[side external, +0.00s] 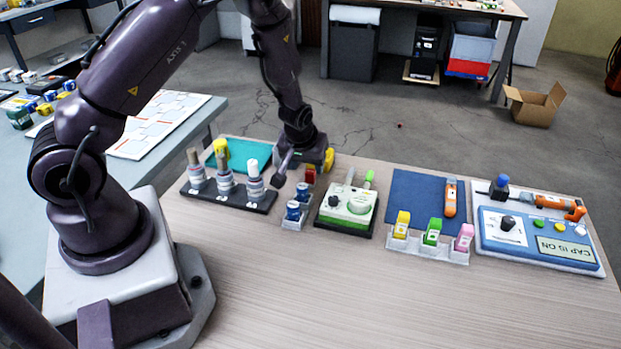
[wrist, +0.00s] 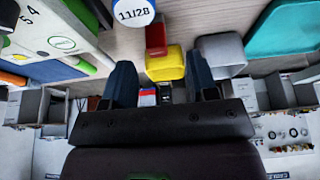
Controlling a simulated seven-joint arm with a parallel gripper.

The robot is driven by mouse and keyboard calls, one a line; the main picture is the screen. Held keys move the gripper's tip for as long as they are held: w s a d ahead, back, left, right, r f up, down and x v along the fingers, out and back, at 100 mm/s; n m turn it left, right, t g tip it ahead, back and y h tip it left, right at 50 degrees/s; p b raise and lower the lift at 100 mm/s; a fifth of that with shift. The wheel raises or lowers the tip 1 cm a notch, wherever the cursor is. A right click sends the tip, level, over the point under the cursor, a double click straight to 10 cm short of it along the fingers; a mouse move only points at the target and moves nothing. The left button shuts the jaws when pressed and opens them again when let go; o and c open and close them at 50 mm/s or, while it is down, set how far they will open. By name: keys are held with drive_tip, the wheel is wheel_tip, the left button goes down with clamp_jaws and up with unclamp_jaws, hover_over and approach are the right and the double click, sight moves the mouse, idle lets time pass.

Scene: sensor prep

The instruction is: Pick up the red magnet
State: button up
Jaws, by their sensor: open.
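The red magnet (side external: 310,174) appears as a small red block behind the blue-capped vials in the side view. In the wrist view the red block (wrist: 156,38) lies at upper centre, just beyond a yellow block (wrist: 166,65). My gripper (side external: 299,168) is low over the back of the table, close to the red block, with part of it hidden by the wrist. Its two dark fingers show apart in the wrist view (wrist: 160,82). The yellow block appears near the line between them; contact cannot be told. The gripper is open and not closed on the red block.
Blue-capped vials (side external: 293,210) stand in front of the red block. A dark rack (side external: 225,198) of bottles is left, beside a teal mat (side external: 250,155). A green-and-white device (side external: 348,207) is right. The front table is clear.

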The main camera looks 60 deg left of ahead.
sight(310, 172)
drive_tip(key=x, duration=0.5)
drive_tip(key=shift+d+f, duration=0.15)
drive_tip(key=shift+f, duration=0.05)
clamp_jaws()
